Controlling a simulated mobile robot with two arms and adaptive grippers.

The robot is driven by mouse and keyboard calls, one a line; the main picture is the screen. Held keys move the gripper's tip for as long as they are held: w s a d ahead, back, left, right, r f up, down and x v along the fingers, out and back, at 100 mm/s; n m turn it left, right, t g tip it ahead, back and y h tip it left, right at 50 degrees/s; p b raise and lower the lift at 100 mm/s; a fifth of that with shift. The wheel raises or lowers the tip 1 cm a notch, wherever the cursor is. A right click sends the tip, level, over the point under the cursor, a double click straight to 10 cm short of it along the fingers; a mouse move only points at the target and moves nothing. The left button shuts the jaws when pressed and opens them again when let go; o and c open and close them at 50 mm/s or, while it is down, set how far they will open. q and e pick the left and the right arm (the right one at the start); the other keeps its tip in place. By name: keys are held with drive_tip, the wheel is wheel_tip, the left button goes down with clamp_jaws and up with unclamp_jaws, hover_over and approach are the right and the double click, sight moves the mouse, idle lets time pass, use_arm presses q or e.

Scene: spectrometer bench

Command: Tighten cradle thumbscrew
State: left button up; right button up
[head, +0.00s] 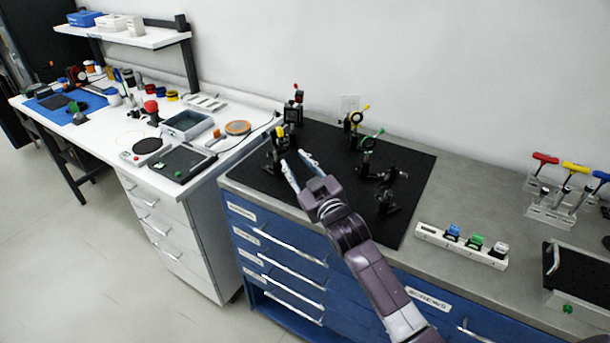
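Several small black mounts stand on the black breadboard (330,143). Others carry a red knob (295,104), a yellow-tipped lever (356,118) and a green-tipped lever (369,140). A plain dark mount (386,203) is at the right. I cannot tell which part is the cradle thumbscrew. My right gripper (294,161) is over the left part of the breadboard, just right of the orange-marked mount. Its two pale fingers are apart, with nothing visible between them. My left gripper is not in view.
A white rack (462,247) with coloured blocks lies on the grey bench to the right. A clear stand (550,208) holds red, yellow and blue-handled drivers. A dark-topped tray (580,280) is at the right edge. A cluttered white bench (110,140) stands left.

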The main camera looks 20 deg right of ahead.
drive_tip(key=s, duration=0.6)
drive_tip(key=shift+d, duration=0.2)
